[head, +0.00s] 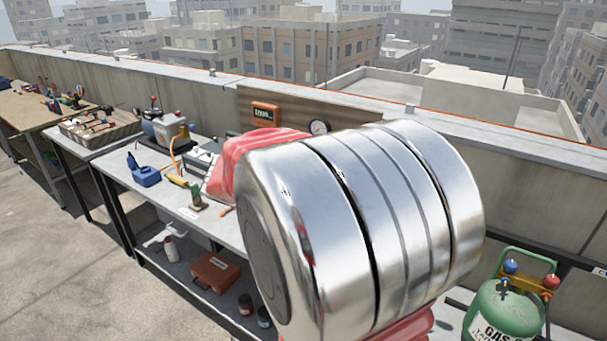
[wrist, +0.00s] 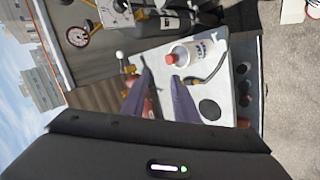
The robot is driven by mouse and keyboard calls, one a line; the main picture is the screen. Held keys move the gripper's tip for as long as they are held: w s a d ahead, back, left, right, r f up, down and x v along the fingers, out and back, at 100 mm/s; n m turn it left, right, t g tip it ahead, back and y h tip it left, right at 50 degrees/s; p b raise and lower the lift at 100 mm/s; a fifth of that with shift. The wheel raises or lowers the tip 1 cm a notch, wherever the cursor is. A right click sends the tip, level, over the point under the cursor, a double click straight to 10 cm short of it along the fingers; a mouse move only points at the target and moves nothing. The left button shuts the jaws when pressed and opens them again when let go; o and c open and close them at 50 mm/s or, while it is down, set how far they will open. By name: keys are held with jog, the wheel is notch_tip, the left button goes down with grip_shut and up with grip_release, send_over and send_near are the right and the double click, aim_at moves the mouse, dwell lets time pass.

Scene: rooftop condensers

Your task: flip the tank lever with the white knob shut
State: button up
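In the wrist view, a small white knob (wrist: 120,55) shows at the upper left of my gripper, close to a brass-coloured fitting. The lever it belongs to and the tank under it are hard to make out. My gripper (wrist: 159,68) has its two dark purple fingers apart, with nothing clearly held between the tips. The knob lies outside the finger gap, beyond the left finger. A reddish-brown object shows behind the fingers, partly hidden. In the head view my silver and red arm covers the middle, and neither gripper nor white knob shows.
A white bottle with a red cap (wrist: 184,55) and a black hose (wrist: 212,70) are by the right finger. A green gas tank (head: 508,308) with blue and red knobs stands right. A cluttered bench (head: 185,212) extends left.

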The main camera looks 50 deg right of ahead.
jog(key=w+d+f+g+h, duration=0.1)
jog(key=d+f+h, duration=0.2)
jog(key=d, duration=1.1)
jog(key=w+d+f+g+h, duration=0.1)
jog(key=d+f+h, duration=0.2)
jog(key=d+f, duration=0.5)
jog(key=d, duration=0.6)
jog(key=shift+f+n+g, duration=0.3)
jog(key=shift+n+g, duration=0.1)
jog(key=shift+d, duration=0.1)
jog(key=x, duration=1.3)
jog(key=shift+d, duration=0.35)
jog(key=shift+c, duration=0.2)
grip_shut()
jog(key=shift+a+f, duration=0.1)
